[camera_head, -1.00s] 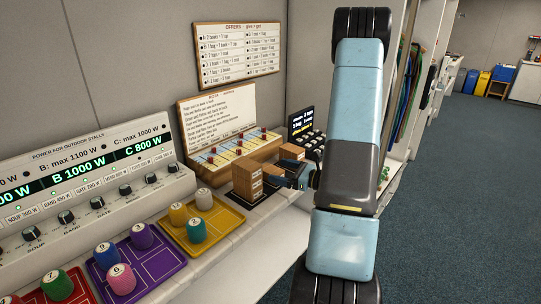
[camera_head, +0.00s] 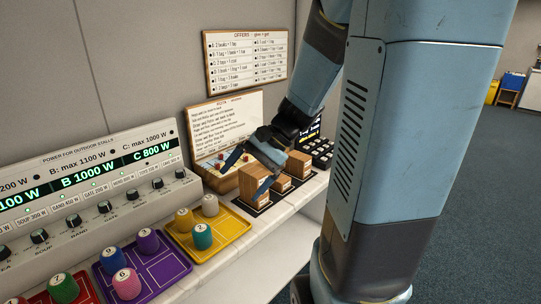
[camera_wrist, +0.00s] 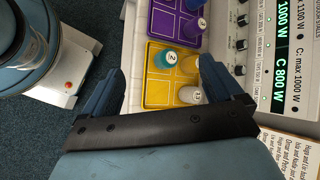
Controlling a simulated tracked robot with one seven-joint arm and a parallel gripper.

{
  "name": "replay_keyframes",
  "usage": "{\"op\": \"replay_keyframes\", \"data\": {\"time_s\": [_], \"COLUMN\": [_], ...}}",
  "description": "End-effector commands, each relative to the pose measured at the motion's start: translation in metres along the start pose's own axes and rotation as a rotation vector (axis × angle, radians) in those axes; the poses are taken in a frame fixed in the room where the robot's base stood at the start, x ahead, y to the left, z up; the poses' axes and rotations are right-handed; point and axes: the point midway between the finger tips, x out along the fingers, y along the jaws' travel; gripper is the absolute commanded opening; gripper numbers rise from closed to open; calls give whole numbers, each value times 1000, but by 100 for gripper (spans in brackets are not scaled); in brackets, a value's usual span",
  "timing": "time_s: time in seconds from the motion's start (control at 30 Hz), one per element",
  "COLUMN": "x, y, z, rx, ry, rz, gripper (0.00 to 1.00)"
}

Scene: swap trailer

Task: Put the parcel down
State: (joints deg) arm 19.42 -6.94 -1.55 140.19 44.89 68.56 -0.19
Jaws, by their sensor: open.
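Several brown box-shaped parcels stand on a black mat (camera_head: 246,207) on the counter. The nearest parcel (camera_head: 252,181) is the tallest in view, and another parcel (camera_head: 299,164) stands behind it to the right. My gripper (camera_head: 250,172) is open, with its blue fingers spread above and around the nearest parcel in the head view; whether they touch it I cannot tell. In the wrist view my gripper (camera_wrist: 158,85) has nothing between its fingers, and the yellow tray (camera_wrist: 158,92) with cups shows beyond them. No parcel shows in the wrist view.
A yellow tray (camera_head: 232,229) with several numbered cups and a purple tray (camera_head: 172,262) stand left of the mat. A power panel (camera_head: 95,190) stands behind them. A dark keypad (camera_head: 318,150) is behind the parcels. The counter's front strip (camera_head: 262,240) is clear.

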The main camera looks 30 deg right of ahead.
Motion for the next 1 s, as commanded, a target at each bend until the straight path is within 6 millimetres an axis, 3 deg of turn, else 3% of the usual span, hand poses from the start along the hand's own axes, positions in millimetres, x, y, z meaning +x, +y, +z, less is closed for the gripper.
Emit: {"op": "replay_keyframes", "data": {"time_s": [0.2, 0.5, 0.8, 1.0], "x": [-14, -48, -84, -91], "y": [11, 23, 25, 24], "z": [36, 71, 94, 99], "rx": [-263, -618, -889, -941], "ry": [155, 405, 631, 681], "rz": [183, 390, 516, 540], "gripper": [93, 93, 93, 93]}}
